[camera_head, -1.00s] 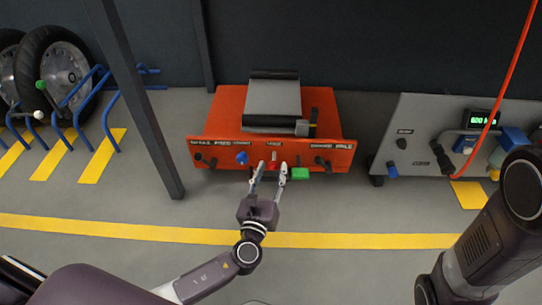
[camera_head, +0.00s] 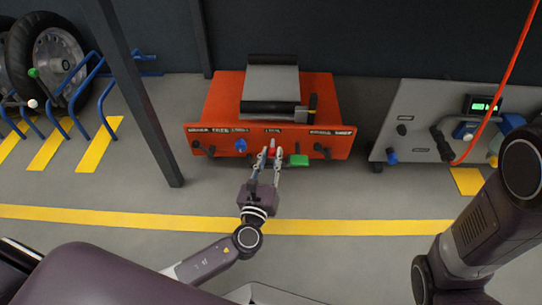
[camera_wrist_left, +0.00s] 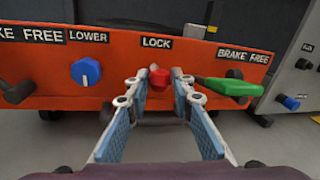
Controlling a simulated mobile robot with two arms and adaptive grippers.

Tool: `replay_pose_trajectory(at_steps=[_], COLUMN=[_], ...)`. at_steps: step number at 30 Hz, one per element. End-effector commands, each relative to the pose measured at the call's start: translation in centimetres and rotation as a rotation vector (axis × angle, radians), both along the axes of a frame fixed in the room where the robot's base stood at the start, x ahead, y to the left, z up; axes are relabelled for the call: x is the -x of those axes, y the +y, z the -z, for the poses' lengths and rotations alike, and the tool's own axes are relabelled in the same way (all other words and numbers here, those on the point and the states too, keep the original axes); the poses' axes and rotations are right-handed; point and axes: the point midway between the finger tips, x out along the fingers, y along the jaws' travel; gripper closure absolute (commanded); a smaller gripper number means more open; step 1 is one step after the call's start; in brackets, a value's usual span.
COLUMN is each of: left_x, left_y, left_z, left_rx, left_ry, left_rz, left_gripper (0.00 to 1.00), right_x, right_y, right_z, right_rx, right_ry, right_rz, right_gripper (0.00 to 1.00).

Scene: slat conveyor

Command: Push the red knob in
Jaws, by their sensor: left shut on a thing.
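The red knob (camera_wrist_left: 160,78) sits below the LOCK label on the front panel of the orange machine (camera_head: 225,100). In the wrist view it lies between the tips of my left gripper. My left gripper (camera_head: 271,151) reaches up to the panel from below in the head view, and its two fingers are shut on the knob. The knob's stem and how far it stands out are hidden or too small to tell. My right gripper is out of view; only part of the right arm shows at the right.
A blue knob (camera_wrist_left: 86,71) under LOWER is left of the red knob. A green handle (camera_wrist_left: 230,86) sticks out close on the right. A grey machine (camera_head: 415,115) stands farther right with a red hose above it. A dark post (camera_head: 140,100) stands left.

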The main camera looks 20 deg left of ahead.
Motion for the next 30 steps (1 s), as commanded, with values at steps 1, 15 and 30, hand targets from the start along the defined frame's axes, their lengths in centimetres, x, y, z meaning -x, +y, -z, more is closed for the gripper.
replay_pose_trajectory(at_steps=[1, 15, 30], left_x=[-0.3, -2.5, -2.3], left_y=[0.1, 0.9, 0.7], left_z=[-0.1, -0.1, -0.5], left_rx=[-0.001, 0.001, 0.003], left_ry=[-0.001, -0.002, -0.002], left_rz=[-0.001, -0.004, -0.001], left_gripper=[1.0, 0.75, 0.6], right_x=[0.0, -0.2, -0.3], right_y=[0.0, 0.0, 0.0], right_z=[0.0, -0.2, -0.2], right_rx=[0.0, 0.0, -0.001], right_ry=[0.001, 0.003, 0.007], right_rz=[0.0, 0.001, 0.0], right_gripper=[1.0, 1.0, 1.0])
